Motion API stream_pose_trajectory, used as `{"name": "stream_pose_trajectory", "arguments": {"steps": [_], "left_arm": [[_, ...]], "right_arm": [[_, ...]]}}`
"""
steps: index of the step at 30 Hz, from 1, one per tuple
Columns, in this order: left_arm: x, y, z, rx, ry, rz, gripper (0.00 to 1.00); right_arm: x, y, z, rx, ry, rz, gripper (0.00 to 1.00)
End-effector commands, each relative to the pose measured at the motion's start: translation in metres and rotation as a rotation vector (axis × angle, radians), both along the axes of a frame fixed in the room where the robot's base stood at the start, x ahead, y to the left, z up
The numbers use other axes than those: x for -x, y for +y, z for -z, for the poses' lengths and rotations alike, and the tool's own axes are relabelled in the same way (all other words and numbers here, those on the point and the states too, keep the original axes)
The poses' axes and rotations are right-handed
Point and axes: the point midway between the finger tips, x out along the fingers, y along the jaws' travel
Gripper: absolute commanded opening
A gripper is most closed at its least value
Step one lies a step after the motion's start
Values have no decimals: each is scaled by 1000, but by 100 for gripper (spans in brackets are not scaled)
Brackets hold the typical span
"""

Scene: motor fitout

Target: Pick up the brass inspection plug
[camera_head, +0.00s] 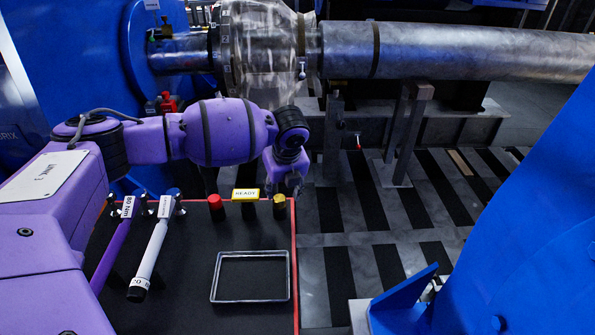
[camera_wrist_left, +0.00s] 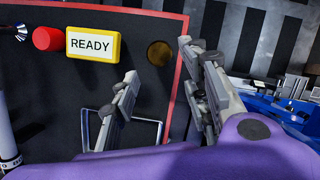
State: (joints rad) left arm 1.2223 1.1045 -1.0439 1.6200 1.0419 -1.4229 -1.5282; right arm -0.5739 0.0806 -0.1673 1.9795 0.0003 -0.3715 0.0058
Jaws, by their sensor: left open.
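The brass inspection plug (camera_head: 279,207) stands at the right rear corner of the dark tray, close to the red edge. In the wrist view it is a round brass top (camera_wrist_left: 160,53), seen from above. My left gripper (camera_head: 290,188) is just above and behind the plug in the head view. In the wrist view my left gripper's fingers (camera_wrist_left: 159,63) are spread apart and empty, with the plug showing in the gap between their tips. I cannot tell how far below the tips the plug is. My right gripper is not in view.
The yellow READY sign (camera_head: 245,195) and a red-topped cylinder (camera_head: 216,207) stand left of the plug. A clear rectangular frame (camera_head: 250,299) lies on the black tray (camera_head: 190,299). A white-handled tool (camera_head: 152,250) and a purple-handled tool (camera_head: 113,250) lie at the left.

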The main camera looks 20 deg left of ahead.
Motion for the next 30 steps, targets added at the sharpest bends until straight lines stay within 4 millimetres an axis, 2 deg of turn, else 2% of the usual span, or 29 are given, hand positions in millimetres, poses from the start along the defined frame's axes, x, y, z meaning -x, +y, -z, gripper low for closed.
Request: {"name": "stream_pose_trajectory", "arguments": {"steps": [1,6,15,24,30], "left_arm": [[1,2,10,-2,8,-2,42],[-4,7,27,-1,6,-1,42],[-15,22,64,1,6,0,42],[-17,23,68,1,4,0,42],[-16,24,68,-1,5,-1,16]], "right_arm": [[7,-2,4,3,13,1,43],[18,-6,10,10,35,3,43],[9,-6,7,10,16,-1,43],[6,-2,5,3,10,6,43],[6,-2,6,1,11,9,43]]}}
